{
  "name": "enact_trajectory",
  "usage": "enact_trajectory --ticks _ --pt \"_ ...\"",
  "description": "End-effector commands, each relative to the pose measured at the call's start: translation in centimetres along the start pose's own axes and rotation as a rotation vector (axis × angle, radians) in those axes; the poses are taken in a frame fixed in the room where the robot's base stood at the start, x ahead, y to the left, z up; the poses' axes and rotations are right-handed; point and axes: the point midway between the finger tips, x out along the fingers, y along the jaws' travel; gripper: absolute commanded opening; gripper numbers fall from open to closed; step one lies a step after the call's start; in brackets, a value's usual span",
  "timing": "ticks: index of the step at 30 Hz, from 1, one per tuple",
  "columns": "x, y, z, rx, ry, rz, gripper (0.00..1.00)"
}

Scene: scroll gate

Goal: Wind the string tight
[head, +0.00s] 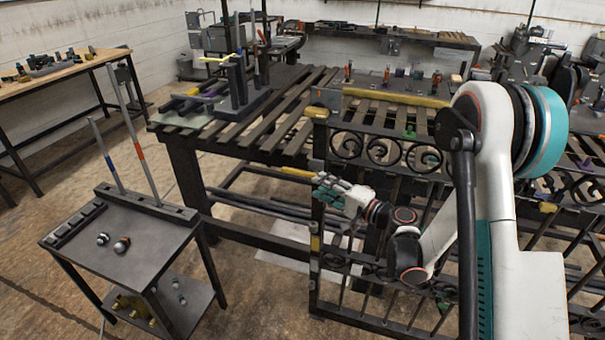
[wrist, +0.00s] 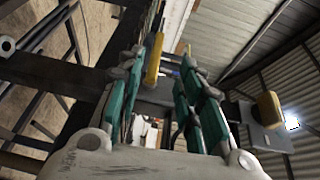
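I cannot make out a string in either view. My gripper (head: 328,188) is beside the left upright of the dark scroll gate (head: 388,150), a little below its top rail. In the wrist view my gripper (wrist: 170,68) has its teal fingers apart, with a gap between them and nothing held. A yellow piece (wrist: 153,60) shows by the left finger, beyond the tips; I cannot tell whether it touches.
A slatted workbench (head: 285,120) stands behind the gate, holding a dark stand (head: 240,95). A wooden table (head: 65,68) is at far left. Floor between cart and bench is open.

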Motion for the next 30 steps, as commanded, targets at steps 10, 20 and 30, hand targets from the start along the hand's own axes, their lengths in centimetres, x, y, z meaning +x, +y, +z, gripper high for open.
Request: enact_trajectory --ticks 10,20,30 --pt "1.6 0.8 -0.1 0.026 0.0 -0.035 0.33" --pt "7.9 0.7 -0.1 0.026 0.0 -0.034 0.33" --pt "12.9 0.5 -0.2 0.025 0.001 -0.034 0.33"
